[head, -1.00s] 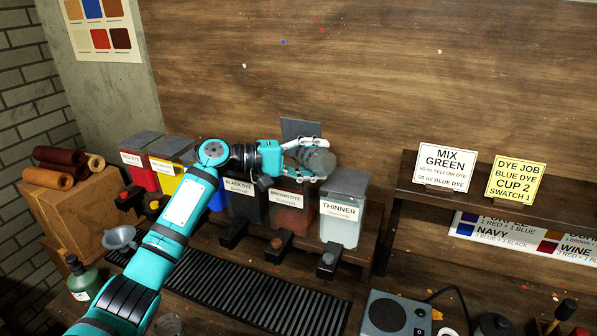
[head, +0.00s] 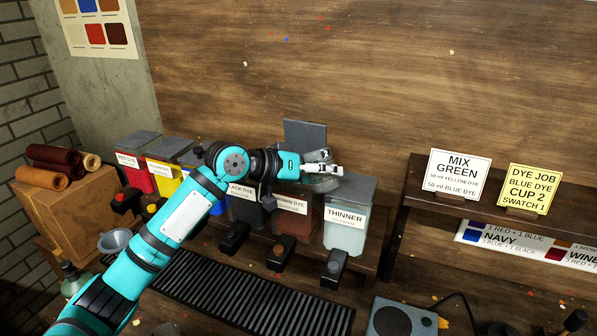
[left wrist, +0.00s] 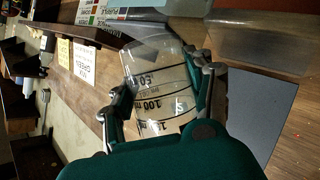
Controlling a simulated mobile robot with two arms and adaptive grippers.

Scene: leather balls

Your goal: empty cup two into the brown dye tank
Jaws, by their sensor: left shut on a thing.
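My left gripper (head: 324,166) is shut on a clear measuring cup (left wrist: 158,85) with black ml marks. In the left wrist view the cup lies between the two fingers and its markings read upside down. No coloured liquid shows in it, and its number is not readable. In the head view the gripper hides most of the cup. The brown dye tank (head: 296,221) stands below, between the black dye and thinner tanks, with its grey lid (head: 305,136) raised. The gripper is above this tank, and its fingertips reach toward the thinner side. The tank's opening is hidden by my arm.
The thinner tank (head: 346,232) is close on the right, with its lid shut. The black dye tank (head: 243,207) is on the left, partly behind my arm. A ribbed black drip mat (head: 240,297) lies in front. A shelf with cards (head: 458,173) stands at right.

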